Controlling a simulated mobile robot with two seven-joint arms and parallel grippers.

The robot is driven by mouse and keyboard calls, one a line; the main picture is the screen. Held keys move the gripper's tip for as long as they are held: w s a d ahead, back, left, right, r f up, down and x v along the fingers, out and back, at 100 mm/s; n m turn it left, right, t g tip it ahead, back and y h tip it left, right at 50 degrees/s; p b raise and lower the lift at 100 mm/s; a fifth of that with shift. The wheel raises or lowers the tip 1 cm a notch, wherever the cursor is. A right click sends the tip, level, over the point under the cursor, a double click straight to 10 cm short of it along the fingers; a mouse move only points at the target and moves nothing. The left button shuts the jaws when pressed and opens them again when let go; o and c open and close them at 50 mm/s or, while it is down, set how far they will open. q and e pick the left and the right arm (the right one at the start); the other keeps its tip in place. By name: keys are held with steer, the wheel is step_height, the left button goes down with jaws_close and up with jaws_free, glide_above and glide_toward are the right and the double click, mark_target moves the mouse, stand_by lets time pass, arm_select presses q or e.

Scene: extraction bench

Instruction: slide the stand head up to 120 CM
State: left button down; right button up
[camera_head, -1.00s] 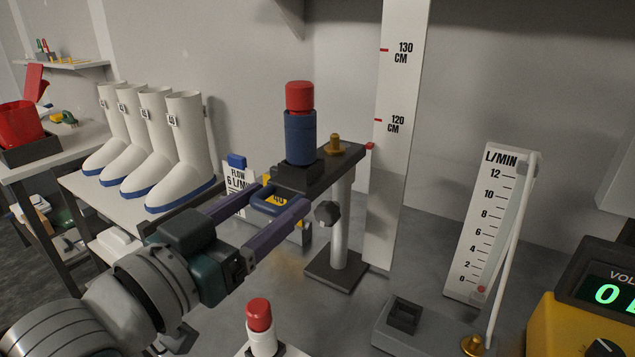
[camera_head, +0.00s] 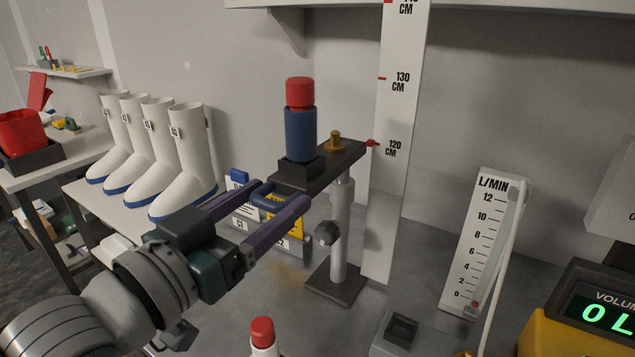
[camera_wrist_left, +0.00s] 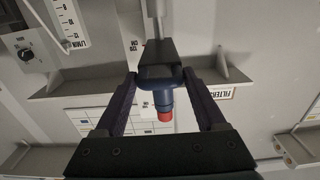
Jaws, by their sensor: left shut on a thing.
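The stand head (camera_head: 330,168) is a dark flat bar on top of a white post (camera_head: 341,225). It carries an upright blue cylinder (camera_head: 300,135) with a red cap and a small brass knob (camera_head: 335,140). Its red pointer (camera_head: 371,143) is about level with the 120 CM mark on the white scale (camera_head: 390,110). My left gripper (camera_head: 284,198) is shut on the stand head's front end, by a blue loop (camera_head: 268,196). In the left wrist view the gripper (camera_wrist_left: 160,80) straddles the dark head, with the blue cylinder beyond. My right gripper is not in view.
A dark clamp knob (camera_head: 327,233) sits on the post. A red-capped bottle (camera_head: 262,335) stands in front. A flow gauge (camera_head: 485,240) and a yellow meter (camera_head: 560,325) are at right. White boots (camera_head: 180,160) stand at left. A shelf (camera_head: 480,5) runs above.

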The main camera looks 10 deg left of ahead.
arm_select(q)
steer(key=shift+c, duration=0.2)
jaws_free()
steer(key=shift+f, duration=0.15)
steer(key=b+v, duration=0.1)
steer(key=v, duration=0.9)
